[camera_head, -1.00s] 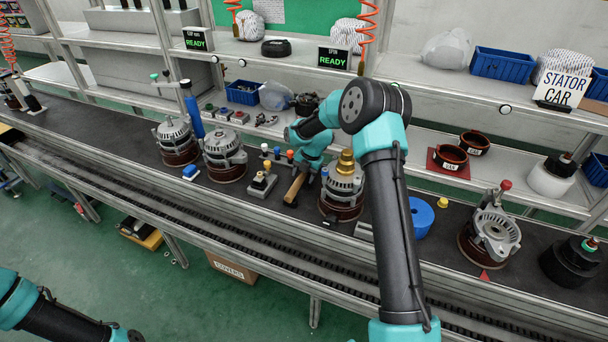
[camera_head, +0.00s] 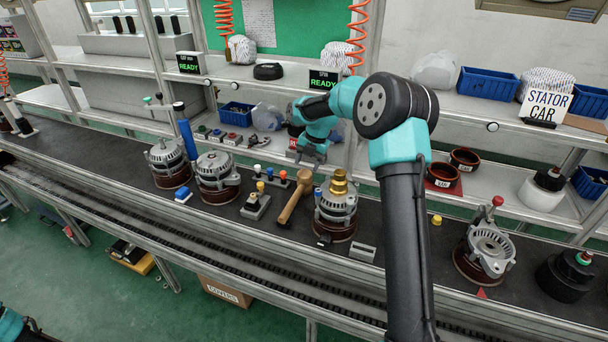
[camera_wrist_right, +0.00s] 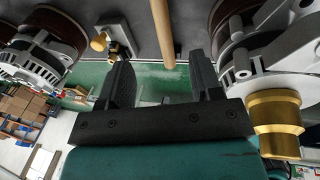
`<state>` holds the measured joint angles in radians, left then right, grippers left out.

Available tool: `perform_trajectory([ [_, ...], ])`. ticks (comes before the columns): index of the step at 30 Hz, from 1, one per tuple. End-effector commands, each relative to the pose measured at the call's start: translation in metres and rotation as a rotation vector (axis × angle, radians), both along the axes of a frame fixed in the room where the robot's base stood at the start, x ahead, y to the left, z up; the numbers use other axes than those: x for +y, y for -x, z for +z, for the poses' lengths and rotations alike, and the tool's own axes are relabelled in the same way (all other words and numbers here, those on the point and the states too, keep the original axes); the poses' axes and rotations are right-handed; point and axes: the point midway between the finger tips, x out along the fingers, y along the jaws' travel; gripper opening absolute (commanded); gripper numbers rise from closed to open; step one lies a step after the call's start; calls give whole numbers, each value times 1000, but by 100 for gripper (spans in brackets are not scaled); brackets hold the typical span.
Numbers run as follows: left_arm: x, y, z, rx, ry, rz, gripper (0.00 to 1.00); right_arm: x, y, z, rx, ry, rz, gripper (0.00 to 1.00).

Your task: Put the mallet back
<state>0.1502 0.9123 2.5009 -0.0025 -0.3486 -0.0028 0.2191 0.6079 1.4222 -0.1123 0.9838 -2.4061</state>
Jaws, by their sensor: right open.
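The wooden mallet (camera_head: 293,202) lies on the dark belt, between a small grey block with coloured knobs and the alternator with the gold stack. Its handle points toward the front edge. Its handle also shows in the right wrist view (camera_wrist_right: 163,32), beyond the fingers and roughly in line with the gap between them. My right gripper (camera_head: 306,154) is behind and above the mallet's far end in the head view. Its jaws (camera_wrist_right: 162,68) are open with nothing between them. My left gripper is out of view; only a bit of that arm shows at the lower left.
The alternator with the gold stack (camera_head: 337,208) stands close right of the mallet. The knobbed block (camera_head: 256,205) is close left, with another alternator (camera_head: 215,178) beyond. A small grey slotted block (camera_head: 362,252) sits near the belt's front edge. Shelves (camera_head: 272,82) rise behind.

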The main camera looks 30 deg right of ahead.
Motion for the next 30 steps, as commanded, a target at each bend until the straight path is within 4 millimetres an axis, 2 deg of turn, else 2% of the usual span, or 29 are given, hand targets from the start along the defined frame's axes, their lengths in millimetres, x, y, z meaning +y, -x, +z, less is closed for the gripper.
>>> perform_trajectory([
  [3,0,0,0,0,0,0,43,-3,1,15,-1,0,0,59],
  [7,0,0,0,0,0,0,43,-5,2,22,0,0,0,59],
  [23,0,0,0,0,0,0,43,-4,2,22,0,-1,-3,59],
  [26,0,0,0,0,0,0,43,2,2,17,1,-11,-34,59],
  [30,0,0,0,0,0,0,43,26,4,-1,5,-52,-154,59],
])
